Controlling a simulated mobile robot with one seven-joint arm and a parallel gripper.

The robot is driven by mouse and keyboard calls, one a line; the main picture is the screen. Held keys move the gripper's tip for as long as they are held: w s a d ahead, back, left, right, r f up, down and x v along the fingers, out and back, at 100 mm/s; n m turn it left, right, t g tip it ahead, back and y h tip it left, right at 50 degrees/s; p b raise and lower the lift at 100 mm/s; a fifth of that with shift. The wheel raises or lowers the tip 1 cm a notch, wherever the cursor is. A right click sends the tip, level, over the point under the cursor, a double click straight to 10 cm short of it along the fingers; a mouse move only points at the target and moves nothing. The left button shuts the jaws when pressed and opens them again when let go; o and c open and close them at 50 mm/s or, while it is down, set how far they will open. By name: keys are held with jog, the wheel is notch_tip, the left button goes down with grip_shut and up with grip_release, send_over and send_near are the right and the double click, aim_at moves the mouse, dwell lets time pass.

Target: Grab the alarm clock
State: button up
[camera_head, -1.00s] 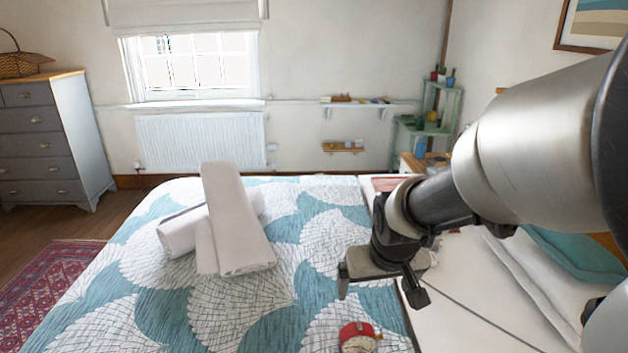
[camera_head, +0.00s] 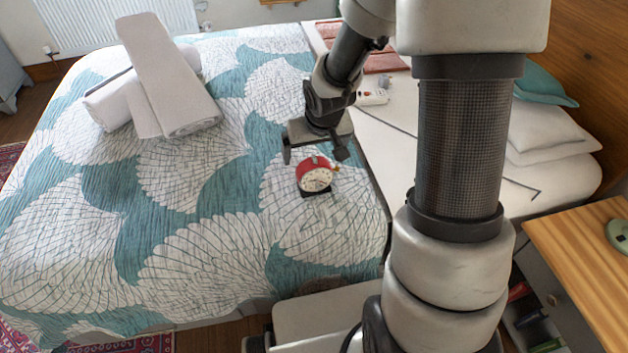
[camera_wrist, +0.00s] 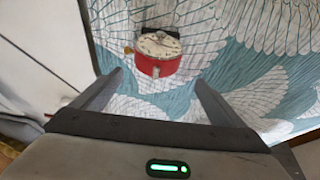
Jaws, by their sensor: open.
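The alarm clock (camera_head: 316,174) is red with a pale round dial and stands on the teal and white patterned bedspread. It also shows in the wrist view (camera_wrist: 158,54), ahead of the fingers and roughly centred between them. My gripper (camera_head: 314,155) is open and empty, above and just behind the clock in the head view. In the wrist view, my gripper (camera_wrist: 158,85) has its two fingers spread wide, apart from the clock. The distance between the fingertips and the clock is hard to judge.
Rolled pale towels (camera_head: 160,85) lie on the bed at upper left. A small white item (camera_head: 372,97) lies on the white sheet behind my arm. Pillows (camera_head: 545,128) are at the right, and a wooden nightstand (camera_head: 585,250) stands at lower right. The bedspread (camera_head: 190,215) left of the clock is clear.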

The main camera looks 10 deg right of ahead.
aim_at(314, 159)
jog(key=x, duration=0.1)
jog(key=b+x, duration=0.1)
jog(key=x, duration=0.3)
jog(key=shift+d+f+b, duration=0.25)
jog(key=shift+d+b, duration=0.05)
jog(key=shift+d, duration=0.05)
jog(key=shift+r, duration=0.15)
jog(key=c, duration=2.1)
